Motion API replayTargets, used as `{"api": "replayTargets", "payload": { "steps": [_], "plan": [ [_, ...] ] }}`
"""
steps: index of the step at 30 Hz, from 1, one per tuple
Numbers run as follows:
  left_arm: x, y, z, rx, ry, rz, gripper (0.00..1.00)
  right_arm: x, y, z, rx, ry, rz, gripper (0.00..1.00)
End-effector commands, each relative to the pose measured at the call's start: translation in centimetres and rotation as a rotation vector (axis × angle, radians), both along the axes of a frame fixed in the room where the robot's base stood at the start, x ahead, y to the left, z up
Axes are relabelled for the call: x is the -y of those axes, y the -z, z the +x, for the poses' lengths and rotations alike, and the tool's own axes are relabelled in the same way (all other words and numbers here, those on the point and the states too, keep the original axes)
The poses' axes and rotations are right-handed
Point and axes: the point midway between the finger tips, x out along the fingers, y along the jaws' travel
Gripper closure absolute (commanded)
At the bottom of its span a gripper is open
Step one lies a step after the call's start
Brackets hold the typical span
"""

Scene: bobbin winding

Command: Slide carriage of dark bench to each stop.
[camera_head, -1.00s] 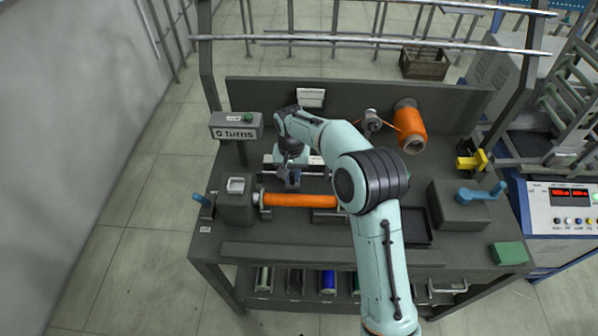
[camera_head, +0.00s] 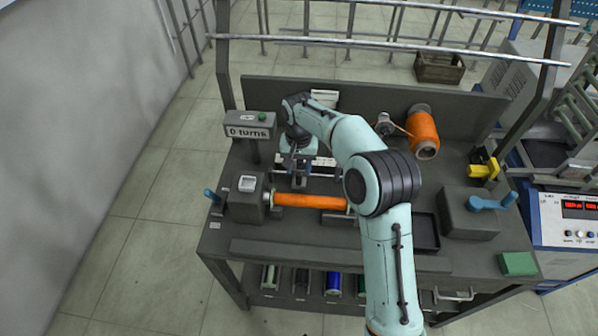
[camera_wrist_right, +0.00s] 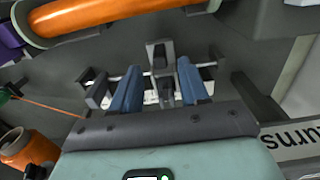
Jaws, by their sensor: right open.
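The dark bench (camera_head: 330,256) fills the middle of the head view. Its carriage (camera_head: 299,181), a small grey block, is near the left end of a thin rail behind the orange bobbin (camera_head: 310,201). In the right wrist view the carriage (camera_wrist_right: 160,55) stands on the rail (camera_wrist_right: 205,70) between two end brackets. My right gripper (camera_head: 297,163) is over the carriage. Its blue fingers (camera_wrist_right: 158,85) are open, one on each side of the carriage, with gaps visible. The arm hides the rail's right part in the head view. My left gripper is not in view.
A turns counter (camera_head: 251,127) stands at the back left. An orange thread spool (camera_head: 422,132) is at the back right. A blue crank (camera_head: 487,203) and a green block (camera_head: 517,264) are on the right. A black tray (camera_head: 427,236) lies beside my forearm.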

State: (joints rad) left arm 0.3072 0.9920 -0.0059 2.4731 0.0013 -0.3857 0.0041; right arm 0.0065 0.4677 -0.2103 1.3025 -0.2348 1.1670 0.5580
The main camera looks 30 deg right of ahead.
Motion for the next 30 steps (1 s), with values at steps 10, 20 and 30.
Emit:
{"api": "replayTargets", "payload": {
  "steps": [10,20,30],
  "plan": [
    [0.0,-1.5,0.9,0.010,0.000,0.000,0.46,0.0,-7.7,0.1,0.004,0.000,0.000,0.55],
    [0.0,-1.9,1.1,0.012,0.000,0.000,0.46,0.0,-9.4,0.0,0.001,0.000,-0.001,0.55],
    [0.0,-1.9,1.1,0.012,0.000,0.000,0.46,0.0,-9.4,0.0,0.000,0.000,0.000,0.55]
  ]
}}
